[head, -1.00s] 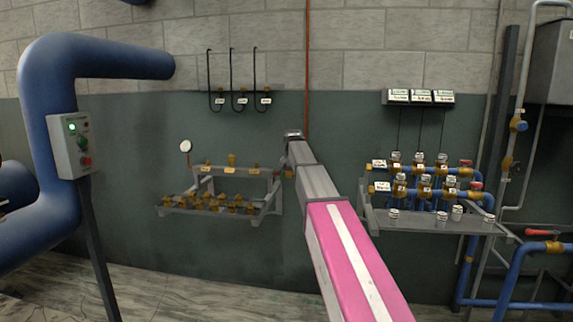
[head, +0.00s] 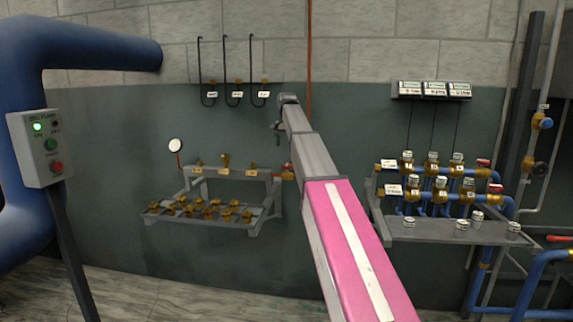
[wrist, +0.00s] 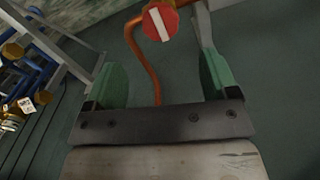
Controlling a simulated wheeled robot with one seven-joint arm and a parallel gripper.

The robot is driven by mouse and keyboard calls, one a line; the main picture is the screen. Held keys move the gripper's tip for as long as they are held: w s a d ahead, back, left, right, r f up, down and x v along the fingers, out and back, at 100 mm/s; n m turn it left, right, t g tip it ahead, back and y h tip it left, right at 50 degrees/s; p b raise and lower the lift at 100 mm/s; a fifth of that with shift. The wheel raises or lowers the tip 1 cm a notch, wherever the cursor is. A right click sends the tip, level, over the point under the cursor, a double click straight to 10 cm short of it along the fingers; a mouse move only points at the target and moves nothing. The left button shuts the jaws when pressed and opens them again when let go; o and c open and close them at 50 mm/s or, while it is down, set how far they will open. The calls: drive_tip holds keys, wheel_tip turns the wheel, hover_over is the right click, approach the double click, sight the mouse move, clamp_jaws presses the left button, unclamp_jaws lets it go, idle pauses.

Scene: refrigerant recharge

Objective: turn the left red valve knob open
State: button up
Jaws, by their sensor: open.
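A red octagonal valve knob (wrist: 160,22) with a white stripe shows at the top of the wrist view, beside a bent copper pipe (wrist: 146,62). My gripper (wrist: 157,68) is open, its two green-padded fingers apart with nothing between the pads. The knob appears beyond the pads, between the lines of the two fingers, and no contact shows. In the head view my arm reaches toward the wall, and a small red part (head: 287,167) shows just left of it, partly hidden; it appears to be the same knob. My gripper (head: 277,128) is small and mostly hidden there.
A grey rack of brass valves (head: 262,212) is left of my arm. A grey shelf (head: 450,232) with blue piping and red end knobs (head: 495,188) is on the right. A control box (head: 40,147) and a thick blue pipe (head: 95,52) stand at far left.

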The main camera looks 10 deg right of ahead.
sight(287, 165)
wheel_tip(287, 165, down, 9)
drive_tip(key=shift+f, duration=0.2)
idle(0.3)
drive_tip(key=c, duration=0.9)
